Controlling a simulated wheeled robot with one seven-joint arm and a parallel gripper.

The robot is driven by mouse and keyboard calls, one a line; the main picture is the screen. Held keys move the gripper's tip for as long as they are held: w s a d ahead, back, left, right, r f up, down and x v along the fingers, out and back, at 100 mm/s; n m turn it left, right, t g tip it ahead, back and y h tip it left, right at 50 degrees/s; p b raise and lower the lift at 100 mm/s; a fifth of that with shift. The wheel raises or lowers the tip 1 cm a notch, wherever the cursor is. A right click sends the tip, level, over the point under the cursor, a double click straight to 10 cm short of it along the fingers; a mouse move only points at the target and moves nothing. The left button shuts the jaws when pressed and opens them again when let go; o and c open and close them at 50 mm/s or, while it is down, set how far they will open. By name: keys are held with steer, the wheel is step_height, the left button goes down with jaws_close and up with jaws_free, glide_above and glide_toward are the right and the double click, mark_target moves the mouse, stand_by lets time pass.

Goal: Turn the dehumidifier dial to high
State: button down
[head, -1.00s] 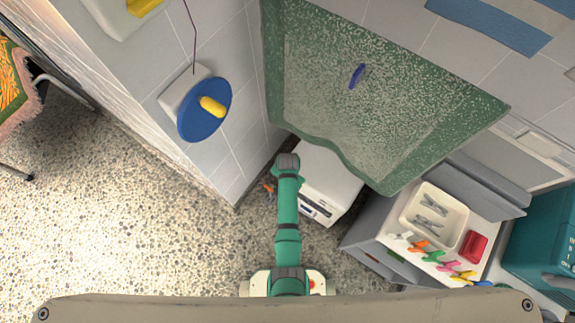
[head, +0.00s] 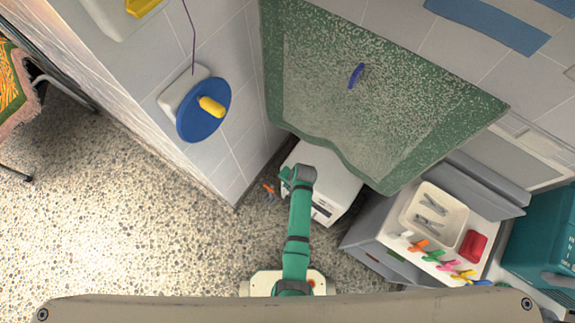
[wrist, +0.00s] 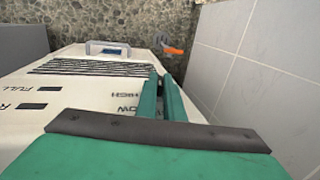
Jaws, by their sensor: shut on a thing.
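The dehumidifier (head: 338,183) is a white box on the floor below the green-edged towel in the head view, partly hidden by my arm. In the wrist view its pale top (wrist: 65,70) shows a dark slatted vent, a grey handle and the printed words HIGH, FULL and a partly covered "OW". My gripper (wrist: 162,88) reaches over this face with its two green fingers close together, beside HIGH. It is shut on the dial, which the fingers and gripper body hide. I cannot read where the dial points. In the head view the fingertips are hidden under my wrist.
A tiled wall (wrist: 240,70) stands close to the right of the gripper in the wrist view. An orange object (head: 268,188) lies on the speckled floor beside the dehumidifier. A grey cabinet with a tray (head: 408,222) and several coloured pegs stands to the right.

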stand_by(0.3)
steer(key=c, duration=1.9)
jaws_free()
steer(key=shift+o, duration=0.2)
steer(key=v, duration=1)
steer(key=shift+d+r, duration=0.2)
steer(key=shift+r, duration=0.15)
steer(key=shift+s, duration=0.1)
